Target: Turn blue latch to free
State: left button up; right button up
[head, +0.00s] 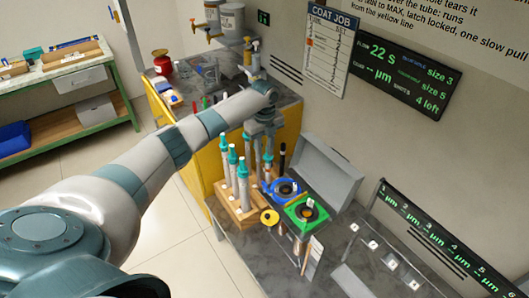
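A blue ring-shaped fitting (289,188) with a dark round centre sits on the bench; it is the only blue part I see at this station, and its latch position is too small to read. My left gripper (263,167) points down, just behind and left of the blue ring. Its two grey fingers look apart, with a gap between them and nothing clearly held. Whether it touches the blue part cannot be told. My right gripper is not in view.
White rods with teal tops (242,172) stand in a wooden rack (240,214) close to the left gripper. A grey angled panel (328,170) stands behind.

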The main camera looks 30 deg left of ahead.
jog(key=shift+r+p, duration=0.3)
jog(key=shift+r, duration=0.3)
